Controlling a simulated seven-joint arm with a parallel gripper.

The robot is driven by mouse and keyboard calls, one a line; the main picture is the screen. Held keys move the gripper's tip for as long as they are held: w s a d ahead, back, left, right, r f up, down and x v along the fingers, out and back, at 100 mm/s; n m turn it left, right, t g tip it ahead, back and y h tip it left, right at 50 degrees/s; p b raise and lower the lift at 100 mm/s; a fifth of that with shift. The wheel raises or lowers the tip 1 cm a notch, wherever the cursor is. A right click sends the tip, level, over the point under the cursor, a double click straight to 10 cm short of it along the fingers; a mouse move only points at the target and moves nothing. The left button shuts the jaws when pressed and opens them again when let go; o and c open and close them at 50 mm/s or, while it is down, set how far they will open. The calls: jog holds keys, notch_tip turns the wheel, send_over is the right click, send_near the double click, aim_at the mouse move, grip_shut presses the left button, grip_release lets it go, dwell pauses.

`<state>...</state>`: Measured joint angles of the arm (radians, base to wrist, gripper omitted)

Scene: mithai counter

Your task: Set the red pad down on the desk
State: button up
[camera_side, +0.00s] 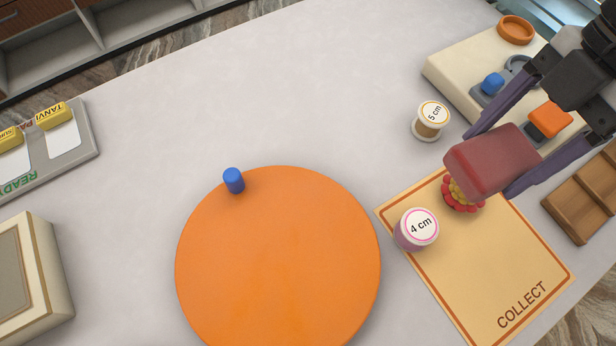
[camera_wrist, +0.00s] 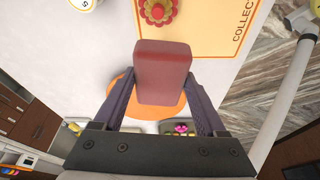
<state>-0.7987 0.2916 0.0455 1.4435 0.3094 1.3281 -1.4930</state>
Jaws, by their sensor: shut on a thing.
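The red pad (camera_side: 492,161) is a dark red block held between the two fingers of my gripper (camera_side: 502,150). It is in the upper right of the side view, in front of part of the collect mat. In the wrist view the red pad (camera_wrist: 163,75) sits in the middle, with a finger of my gripper (camera_wrist: 163,85) on each side. The pad seems to be held above the desk (camera_side: 290,110); its exact height is hard to tell. It hides part of a red and yellow flower-like piece in the side view.
A 5 cm spool (camera_side: 431,120) stands behind. A large orange disc (camera_side: 280,260) has a blue peg (camera_side: 233,180) at its edge. A wooden tray (camera_side: 585,197) is at right. The desk's upper middle is clear.

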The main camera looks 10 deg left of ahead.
jog(key=shift+s+d+f+n, duration=0.15)
jog(key=shift+s+n, duration=0.2)
jog(key=shift+s, duration=0.2)
jog(key=shift+s+d+n, duration=0.1)
jog(key=shift+s+n, duration=0.25)
jog(key=shift+s, duration=0.15)
jog(key=w+a+f, duration=0.4)
jog(key=w+a, duration=0.1)
jog(key=a, duration=0.3)
send_over(371, 165)
jog(key=d, duration=0.2)
jog(key=f, duration=0.5)
jog(key=shift+w+a, duration=0.2)
jog(key=shift+a, duration=0.05)
jog(key=shift+w+a+f, duration=0.1)
jog(key=shift+a+f, duration=0.1)
jog(key=shift+f, duration=0.1)
jog(key=shift+w+a+f, duration=0.1)
jog(key=shift+a+f, duration=0.05)
jog(key=shift+f, duration=1.5)
jog(key=shift+f, duration=0.2)
jog(key=o, duration=1.4)
jog(key=shift+o, duration=0.2)
jog(key=shift+r, duration=0.1)
